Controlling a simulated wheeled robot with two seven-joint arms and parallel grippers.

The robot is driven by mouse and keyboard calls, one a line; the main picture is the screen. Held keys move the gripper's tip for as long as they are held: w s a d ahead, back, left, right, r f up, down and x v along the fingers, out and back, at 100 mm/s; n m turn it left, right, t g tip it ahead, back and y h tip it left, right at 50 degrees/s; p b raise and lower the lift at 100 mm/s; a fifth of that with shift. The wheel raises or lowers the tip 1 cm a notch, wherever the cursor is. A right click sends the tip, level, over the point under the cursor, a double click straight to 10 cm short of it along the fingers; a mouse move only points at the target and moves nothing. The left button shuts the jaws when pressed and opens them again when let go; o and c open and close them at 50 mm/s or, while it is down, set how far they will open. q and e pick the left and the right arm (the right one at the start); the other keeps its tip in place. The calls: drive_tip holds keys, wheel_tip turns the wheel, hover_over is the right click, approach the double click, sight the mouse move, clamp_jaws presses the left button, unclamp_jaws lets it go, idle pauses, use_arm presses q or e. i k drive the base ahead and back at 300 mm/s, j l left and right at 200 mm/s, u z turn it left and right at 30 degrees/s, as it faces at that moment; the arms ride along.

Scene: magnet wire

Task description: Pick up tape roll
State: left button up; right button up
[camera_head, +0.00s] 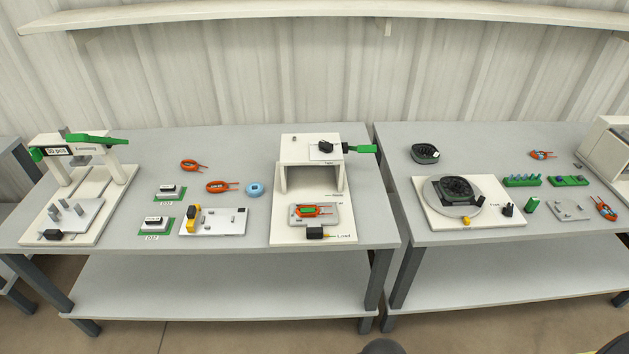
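The tape roll (255,189) looks like a small light-blue ring with a hole in its middle. It lies flat on the left grey table (230,145), left of the white press-like station (310,145). An orange ring-shaped part (221,187) lies just to its left, apart from it. Neither of my grippers shows in the head view, and nothing touches the tape roll.
A white fixture plate (225,222) with a yellow part sits in front of the tape roll. A white frame with a green lever (97,139) stands at the far left. The right table (400,145) holds a turntable station (480,214). Bare tabletop lies behind the roll.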

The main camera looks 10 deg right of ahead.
sight(254, 190)
drive_tip(key=i+j, duration=0.1)
drive_tip(key=j, duration=0.25)
drive_tip(key=i+j+z, duration=0.1)
drive_tip(key=j, duration=0.2)
drive_tip(key=i+j, duration=0.15)
drive_tip(key=j, duration=0.2)
drive_tip(key=i+j+z, duration=0.1)
drive_tip(key=j, duration=0.2)
